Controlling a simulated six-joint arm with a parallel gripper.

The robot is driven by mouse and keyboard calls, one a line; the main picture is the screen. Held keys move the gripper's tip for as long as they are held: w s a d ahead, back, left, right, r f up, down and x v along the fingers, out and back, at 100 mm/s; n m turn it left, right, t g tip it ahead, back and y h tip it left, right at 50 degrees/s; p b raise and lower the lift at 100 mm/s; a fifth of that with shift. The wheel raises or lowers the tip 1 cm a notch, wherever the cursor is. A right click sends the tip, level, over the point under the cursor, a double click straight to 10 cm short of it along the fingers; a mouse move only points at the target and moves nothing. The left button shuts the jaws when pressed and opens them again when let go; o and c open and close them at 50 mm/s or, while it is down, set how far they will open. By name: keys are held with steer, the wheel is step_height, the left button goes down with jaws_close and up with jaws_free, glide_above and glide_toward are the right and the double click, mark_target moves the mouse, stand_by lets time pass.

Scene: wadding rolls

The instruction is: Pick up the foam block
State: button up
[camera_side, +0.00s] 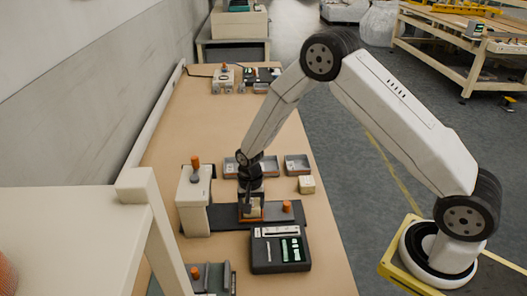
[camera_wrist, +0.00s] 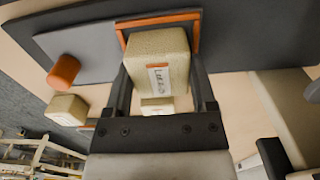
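A tan foam block (camera_wrist: 157,60) with a white printed label stands between my gripper's two dark fingers in the wrist view. The fingers appear to touch its two sides. My gripper (camera_wrist: 160,75) looks shut on it. The block sits at an orange-edged frame (camera_wrist: 160,18) on a dark plate. In the side view my gripper (camera_side: 250,203) points down at this frame, with a small part of the pale block (camera_side: 257,207) showing. I cannot tell whether the block is clear of the plate.
Another tan block (camera_side: 306,184) lies on the table to the right. An orange knob (camera_side: 287,206) stands on the dark plate beside the frame. A pale post-like fixture (camera_side: 195,200) stands left, a dark control panel (camera_side: 280,250) in front, and a shallow tray (camera_side: 297,165) behind.

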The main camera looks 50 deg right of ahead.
steer(key=c, duration=0.6)
steer(key=shift+o, duration=0.2)
steer(key=shift+r, duration=0.15)
steer(key=shift+r, duration=0.75)
steer(key=s+r, duration=1.1)
steer(key=s, duration=0.3)
steer(key=shift+d, duration=0.15)
steer(key=shift+r, duration=0.1)
